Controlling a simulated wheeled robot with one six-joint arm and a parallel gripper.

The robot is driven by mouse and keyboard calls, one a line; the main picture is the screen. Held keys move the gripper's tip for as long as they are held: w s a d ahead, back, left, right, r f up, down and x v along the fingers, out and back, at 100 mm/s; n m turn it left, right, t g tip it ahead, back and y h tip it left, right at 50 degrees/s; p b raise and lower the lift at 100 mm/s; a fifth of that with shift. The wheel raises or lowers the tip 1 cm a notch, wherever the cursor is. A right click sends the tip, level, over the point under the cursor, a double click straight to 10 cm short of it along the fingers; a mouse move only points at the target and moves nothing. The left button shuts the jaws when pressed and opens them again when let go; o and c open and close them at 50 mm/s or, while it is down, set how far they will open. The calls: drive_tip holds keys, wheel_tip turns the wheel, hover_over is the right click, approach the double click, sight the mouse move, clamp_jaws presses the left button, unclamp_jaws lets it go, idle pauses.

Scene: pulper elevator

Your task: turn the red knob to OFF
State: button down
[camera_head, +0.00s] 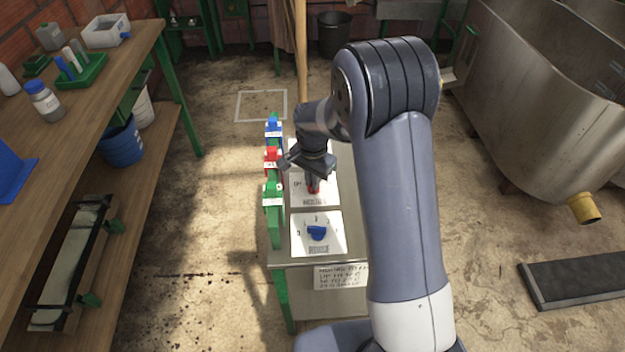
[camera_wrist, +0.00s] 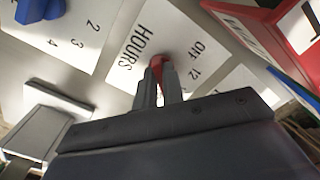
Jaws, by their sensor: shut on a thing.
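The red knob (camera_head: 314,189) sits on a white dial plate (camera_head: 329,202) on top of the panel stand. My gripper (camera_head: 312,181) reaches down over it from above. In the wrist view the two fingers of my gripper (camera_wrist: 160,90) are shut on the red knob (camera_wrist: 159,62), and its top shows between them. The plate there (camera_wrist: 150,40) reads "HOURS", with "OFF" and "12" to the right of the knob. I cannot tell which mark the knob points to, as the fingers cover most of it.
A blue knob (camera_head: 316,233) sits on a nearer plate marked with numbers. Blue (camera_head: 273,126), red (camera_head: 272,156) and green (camera_head: 273,201) pieces line the stand's left edge, close to my gripper. A wooden bench (camera_head: 120,75) stands left, a metal tank (camera_head: 535,100) right.

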drive_tip(key=n, duration=0.4)
drive_tip(key=shift+d+n, duration=0.1)
drive_tip(key=shift+n, duration=0.2)
drive_tip(key=n+b, duration=0.1)
drive_tip(key=n, duration=0.4)
drive_tip(key=shift+d, duration=0.1)
drive_tip(key=n, duration=0.5)
drive_tip(key=shift+d+n, duration=0.1)
drive_tip(key=shift+n, duration=0.3)
drive_tip(key=n, duration=0.4)
drive_tip(key=shift+w, duration=0.1)
drive_tip(key=shift+n, duration=0.3)
drive_tip(key=c, duration=1.5)
unclamp_jaws()
drive_tip(key=shift+r, duration=0.1)
